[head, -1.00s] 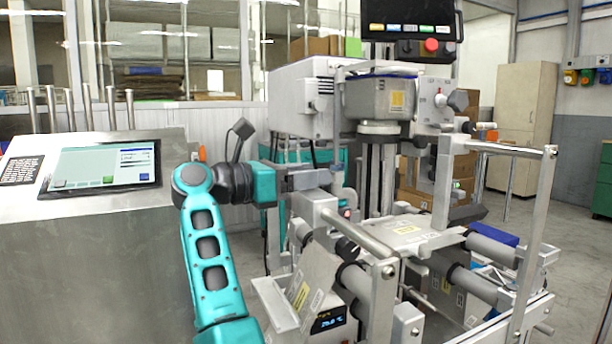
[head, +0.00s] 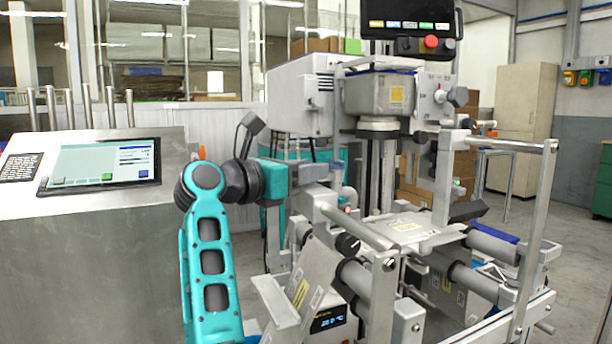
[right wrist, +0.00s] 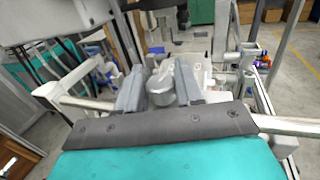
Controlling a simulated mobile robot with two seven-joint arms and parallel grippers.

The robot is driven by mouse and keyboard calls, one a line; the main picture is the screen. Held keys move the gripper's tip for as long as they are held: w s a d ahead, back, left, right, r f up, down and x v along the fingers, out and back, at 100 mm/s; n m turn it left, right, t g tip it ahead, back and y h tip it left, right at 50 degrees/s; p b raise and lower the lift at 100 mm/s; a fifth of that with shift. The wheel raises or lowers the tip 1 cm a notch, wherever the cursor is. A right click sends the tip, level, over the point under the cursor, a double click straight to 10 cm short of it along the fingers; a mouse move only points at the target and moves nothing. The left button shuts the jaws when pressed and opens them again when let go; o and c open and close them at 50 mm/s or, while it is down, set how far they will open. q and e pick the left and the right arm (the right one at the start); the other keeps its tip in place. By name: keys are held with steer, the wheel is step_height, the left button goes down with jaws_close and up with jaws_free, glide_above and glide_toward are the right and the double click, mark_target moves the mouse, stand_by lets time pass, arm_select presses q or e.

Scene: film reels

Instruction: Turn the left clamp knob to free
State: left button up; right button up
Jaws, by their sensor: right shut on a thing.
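My right gripper (head: 328,172) reaches from the left to the machine's middle column in the head view. In the right wrist view its two grey fingers (right wrist: 160,90) are closed on the sides of a grey rounded knob (right wrist: 160,84), which I take for the left clamp knob. In the head view that knob is hidden or too small to make out, and its turn angle cannot be read. My left gripper is not in view.
The machine's silver guide bar (head: 358,225) and black-ended roller (head: 347,243) lie just below and right of my gripper. A flat plate (head: 405,228) is farther right. A steel cabinet with a touch screen (head: 105,163) stands at the left.

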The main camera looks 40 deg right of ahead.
steer(key=shift+n+t, duration=1)
steer(key=shift+t, duration=0.6)
steer(key=o, duration=0.9)
steer(key=shift+o, duration=0.2)
steer(key=shift+a, duration=0.15)
